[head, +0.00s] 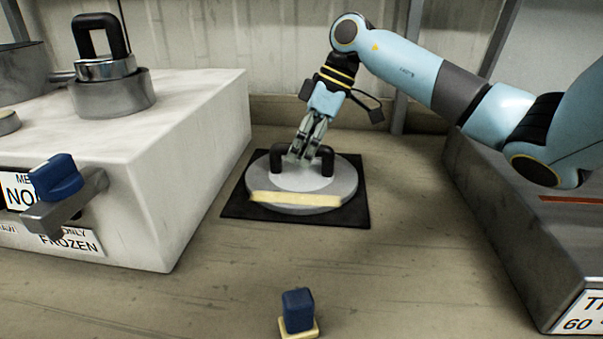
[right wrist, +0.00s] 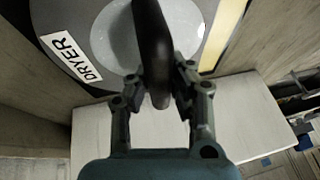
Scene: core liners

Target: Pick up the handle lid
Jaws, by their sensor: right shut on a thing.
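The handle lid (head: 318,182) is a round grey disc with a black arched handle (head: 328,160) and a cream strip along its front edge. It appears to rest flat on a square black mat (head: 236,207). My right gripper (head: 301,155) comes down from above and is shut on the handle, hiding part of its top bar. In the right wrist view the black handle (right wrist: 153,50) runs between the two fingertips (right wrist: 158,88), with the grey lid (right wrist: 105,45) beyond. My left gripper is not in view.
A white chest (head: 190,130) on the left carries a metal pot with a black handle (head: 107,65). A blue-handled latch (head: 57,180) juts from its front. A blue block on a cream base (head: 298,310) sits in front. A grey unit (head: 510,205) stands right.

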